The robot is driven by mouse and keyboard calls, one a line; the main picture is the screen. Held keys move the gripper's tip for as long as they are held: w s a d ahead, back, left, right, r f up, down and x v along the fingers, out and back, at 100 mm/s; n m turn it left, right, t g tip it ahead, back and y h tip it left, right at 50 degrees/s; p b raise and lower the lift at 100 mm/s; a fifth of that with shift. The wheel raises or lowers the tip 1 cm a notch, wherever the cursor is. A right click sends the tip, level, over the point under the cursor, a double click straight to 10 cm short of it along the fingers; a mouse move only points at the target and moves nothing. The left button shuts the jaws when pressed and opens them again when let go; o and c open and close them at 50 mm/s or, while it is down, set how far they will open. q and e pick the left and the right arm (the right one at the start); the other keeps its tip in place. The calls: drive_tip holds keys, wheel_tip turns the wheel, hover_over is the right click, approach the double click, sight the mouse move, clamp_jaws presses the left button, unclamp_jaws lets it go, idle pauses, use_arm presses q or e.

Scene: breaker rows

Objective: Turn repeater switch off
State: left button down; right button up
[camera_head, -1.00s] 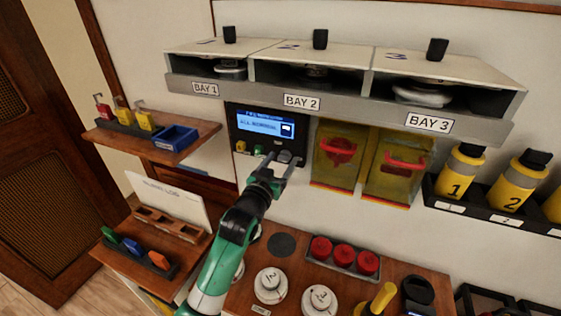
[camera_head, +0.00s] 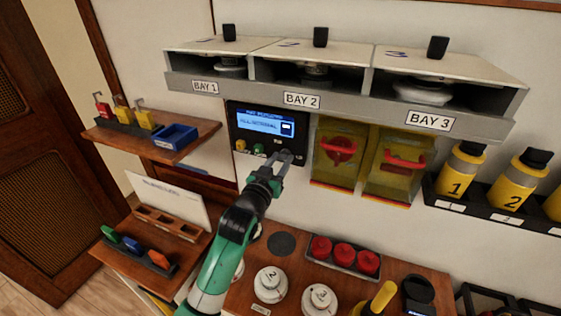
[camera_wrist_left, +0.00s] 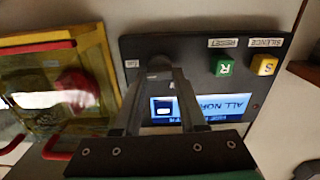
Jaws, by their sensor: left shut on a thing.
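The dark repeater panel (camera_head: 268,133) is on the wall, with a lit blue screen (camera_head: 266,124) that seems to read all normal. In the left wrist view the panel (camera_wrist_left: 200,50) appears upside down. It has a green button (camera_wrist_left: 224,66), a yellow button (camera_wrist_left: 265,65) and a grey switch knob (camera_wrist_left: 158,64). My left gripper (camera_head: 282,158) reaches the panel's lower right part. In the left wrist view my left gripper (camera_wrist_left: 160,76) is shut on the switch, with its fingertips partly hiding it. The knob's exact angle is unclear. My right gripper is not in view.
Yellow call-point boxes (camera_head: 338,152) with red handles hang just right of the panel. Shelf bays (camera_head: 301,100) project above it. A counter below holds white discs (camera_head: 270,285) and red knobs (camera_head: 344,255). A blue bin (camera_head: 176,137) stands on the left shelf.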

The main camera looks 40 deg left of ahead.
use_arm(q)
drive_tip(key=n+b, duration=0.2)
drive_tip(key=n, duration=0.2)
drive_tip(key=shift+f, duration=0.15)
drive_tip(key=n+b, duration=0.2)
drive_tip(key=n, duration=0.2)
drive_tip(key=shift+a+n, duration=0.15)
drive_tip(key=shift+n, duration=0.25)
drive_tip(key=n+b, duration=0.1)
drive_tip(key=n, duration=0.3)
drive_tip(key=shift+f+n, duration=0.1)
drive_tip(key=shift+n, duration=0.2)
drive_tip(key=shift+n+b, duration=0.65)
drive_tip(key=shift+n, duration=1.35)
drive_tip(key=shift+c, duration=2.3)
unclamp_jaws()
